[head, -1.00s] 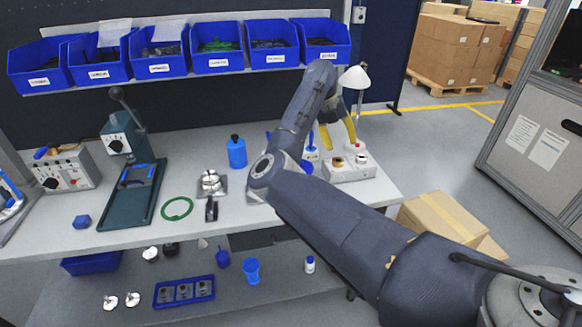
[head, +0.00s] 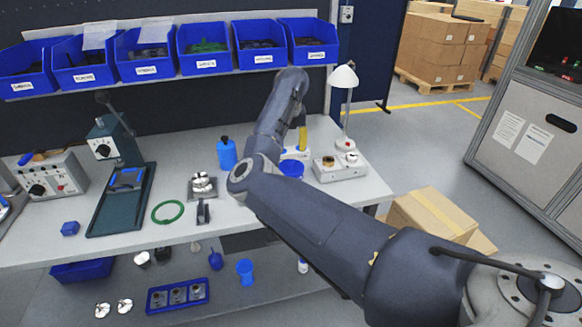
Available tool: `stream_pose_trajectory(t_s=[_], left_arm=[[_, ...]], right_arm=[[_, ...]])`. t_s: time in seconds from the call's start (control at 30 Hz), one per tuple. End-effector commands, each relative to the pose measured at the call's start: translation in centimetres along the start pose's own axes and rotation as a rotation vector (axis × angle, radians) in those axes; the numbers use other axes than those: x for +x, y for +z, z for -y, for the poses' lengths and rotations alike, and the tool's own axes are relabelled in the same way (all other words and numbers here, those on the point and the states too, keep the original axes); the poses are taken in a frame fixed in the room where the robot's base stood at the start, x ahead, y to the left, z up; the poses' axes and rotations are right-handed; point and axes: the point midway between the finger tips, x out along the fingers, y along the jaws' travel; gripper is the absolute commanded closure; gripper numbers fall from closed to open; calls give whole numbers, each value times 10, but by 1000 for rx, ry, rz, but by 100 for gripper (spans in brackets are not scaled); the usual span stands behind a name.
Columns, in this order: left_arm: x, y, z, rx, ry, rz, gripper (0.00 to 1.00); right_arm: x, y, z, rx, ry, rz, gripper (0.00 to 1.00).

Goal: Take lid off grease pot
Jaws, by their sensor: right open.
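A round blue container (head: 291,168) stands on the bench, partly hidden behind my right arm. It may be the grease pot; I cannot make out its lid. A small white patch, perhaps a label (head: 295,153), shows just behind it. My right gripper (head: 302,138) is open above and just behind the blue container, over the bench. One yellow finger shows clearly, and the arm covers much of the rest. I see no contact. My left gripper is out of view.
A white unit with round fittings (head: 340,168) and a white lamp (head: 343,78) stand to the right. Blue bins (head: 204,47) hang above.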

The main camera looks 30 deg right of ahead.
Motion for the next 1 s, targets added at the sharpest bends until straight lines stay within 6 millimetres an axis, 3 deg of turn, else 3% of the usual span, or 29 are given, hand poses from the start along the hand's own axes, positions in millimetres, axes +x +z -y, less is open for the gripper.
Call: stream_pose_trajectory(t_s=[0.2,0.47,0.8,1.0], left_arm=[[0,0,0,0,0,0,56],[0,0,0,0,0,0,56],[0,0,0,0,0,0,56],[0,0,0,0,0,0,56]], right_arm=[[23,0,0,-1,-2,-1,50],[34,0,1,0,-1,-1,50],[73,0,3,-1,-1,-1,50],[79,0,3,0,0,1,50]])
